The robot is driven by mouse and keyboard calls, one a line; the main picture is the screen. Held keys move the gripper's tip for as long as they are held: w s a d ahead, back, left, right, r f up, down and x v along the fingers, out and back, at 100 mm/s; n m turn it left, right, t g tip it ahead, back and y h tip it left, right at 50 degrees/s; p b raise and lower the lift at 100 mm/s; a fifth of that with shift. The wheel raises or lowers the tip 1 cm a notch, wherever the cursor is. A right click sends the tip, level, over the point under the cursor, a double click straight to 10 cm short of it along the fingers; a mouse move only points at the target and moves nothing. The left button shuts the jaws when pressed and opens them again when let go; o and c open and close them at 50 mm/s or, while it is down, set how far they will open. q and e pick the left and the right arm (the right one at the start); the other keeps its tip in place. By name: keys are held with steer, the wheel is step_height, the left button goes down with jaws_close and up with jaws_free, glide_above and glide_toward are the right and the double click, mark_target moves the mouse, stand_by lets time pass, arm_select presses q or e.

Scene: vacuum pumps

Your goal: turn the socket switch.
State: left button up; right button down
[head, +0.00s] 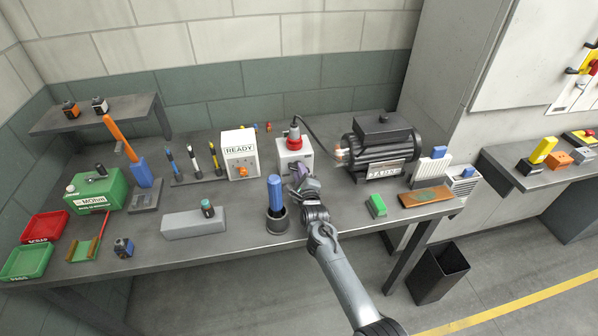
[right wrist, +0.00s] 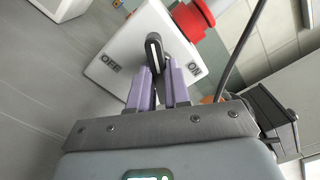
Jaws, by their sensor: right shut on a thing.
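The white socket box (head: 293,152) stands at the back middle of the table, with a red plug (head: 294,136) on top. In the right wrist view, the box face (right wrist: 122,47) has an OFF label (right wrist: 110,67) and an ON label (right wrist: 195,70). The black switch (right wrist: 154,50) with a white line lies between the labels. My right gripper (head: 300,176) is at the front of the box. Its purple fingers (right wrist: 158,82) are shut on the switch, one on each side. My left gripper is not in view.
A dark cable (head: 322,134) runs from the plug to the black motor (head: 382,145) on the right. A blue-handled tool in a round holder (head: 276,222) stands close left of my right arm. The READY box (head: 240,155) is left of the socket box.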

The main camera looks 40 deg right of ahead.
steer(key=c, duration=1)
jaws_free()
steer(key=shift+c, duration=0.2)
steer(key=shift+p+v, duration=0.85)
steer(key=shift+s+a, duration=0.1)
steer(key=shift+s, duration=0.05)
